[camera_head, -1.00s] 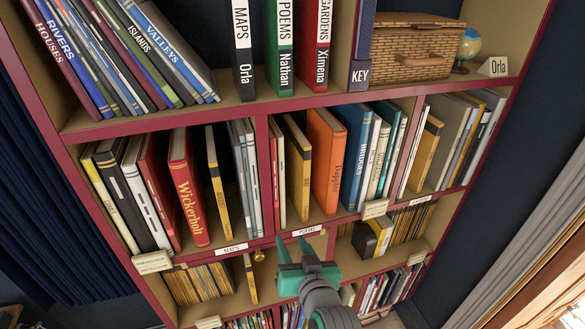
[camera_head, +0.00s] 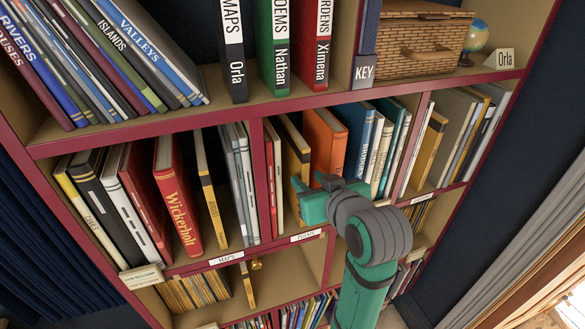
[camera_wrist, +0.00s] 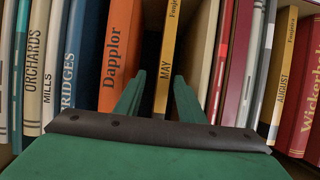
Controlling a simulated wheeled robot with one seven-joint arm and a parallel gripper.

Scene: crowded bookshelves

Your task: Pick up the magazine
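Several yellow-spined magazines stand on these shelves. The one marked MAY (camera_head: 296,150) stands upright in the middle shelf, between a white spine and the orange Dapplor book (camera_head: 325,145). In the wrist view the MAY magazine (camera_wrist: 169,55) rises straight ahead, between my two green fingers. My gripper (camera_head: 306,192) is in front of this magazine's lower part and hides some of it. In the wrist view my gripper (camera_wrist: 160,88) is open, with a gap on each side of the spine. Whether the fingertips reach past the spine is unclear. Another magazine, marked AUGUST (camera_head: 211,195), stands farther left.
The red Wickerbolt book (camera_head: 178,200) stands left of AUGUST. Blue Bridges (camera_head: 358,140) and other books crowd the right. A shelf edge with label cards (camera_head: 306,236) runs below my gripper. A wicker basket (camera_head: 418,40) and a globe (camera_head: 476,38) are above.

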